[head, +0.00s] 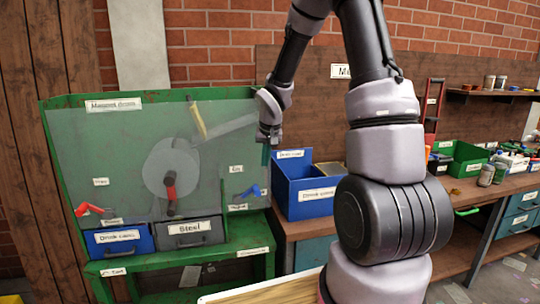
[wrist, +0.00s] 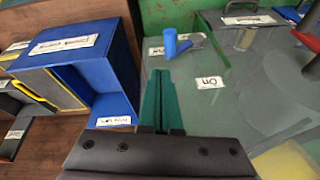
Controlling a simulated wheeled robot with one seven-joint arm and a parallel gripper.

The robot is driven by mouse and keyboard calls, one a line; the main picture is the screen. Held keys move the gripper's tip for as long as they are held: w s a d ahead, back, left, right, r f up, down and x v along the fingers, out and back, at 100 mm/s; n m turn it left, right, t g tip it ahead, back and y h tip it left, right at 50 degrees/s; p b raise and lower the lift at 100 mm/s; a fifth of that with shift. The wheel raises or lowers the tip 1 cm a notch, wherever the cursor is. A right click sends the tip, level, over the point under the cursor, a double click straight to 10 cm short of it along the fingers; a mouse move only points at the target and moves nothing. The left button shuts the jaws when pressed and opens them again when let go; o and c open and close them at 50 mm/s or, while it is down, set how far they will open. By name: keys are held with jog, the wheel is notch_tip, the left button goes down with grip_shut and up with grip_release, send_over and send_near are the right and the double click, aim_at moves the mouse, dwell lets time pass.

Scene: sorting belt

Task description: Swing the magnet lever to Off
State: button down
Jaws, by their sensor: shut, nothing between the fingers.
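The magnet lever (head: 253,190) is a blue handle low on the right of the green machine's front panel. A label (head: 236,169) above it reads "On", and a label below it is too small to read surely. In the wrist view the blue lever (wrist: 170,42) stands beyond my fingertips, with the "On" label (wrist: 208,82) to its lower right. My gripper (head: 266,153) is above and slightly right of the lever in the head view. Its green fingers (wrist: 160,82) are shut and empty, apart from the lever. The lever's exact setting is hard to tell.
A blue open bin (head: 300,190) stands just right of my gripper, close to its fingers. A red lever (head: 92,210) is at the panel's far left. A grey drum (head: 160,160) sits behind the clear panel. A steel drawer (head: 195,232) and a blue drawer (head: 122,240) are below.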

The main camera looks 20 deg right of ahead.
jog(key=shift+s+d+r, duration=0.3)
jog(key=shift+r, duration=0.3)
jog(key=shift+s+d+r, duration=0.3)
jog(key=shift+r, duration=0.3)
jog(key=s+r+m+t, duration=0.1)
jog(key=s+r, duration=1)
jog(key=r, duration=0.3)
jog(key=s+a+r+t+y, duration=0.1)
jog(key=s+r, duration=0.2)
jog(key=s, duration=0.4)
jog(key=s+a+r+t+y, duration=0.1)
jog(key=s+r, duration=0.3)
jog(key=s, duration=0.4)
jog(key=shift+r, duration=0.3)
jog(key=shift+a, duration=0.1)
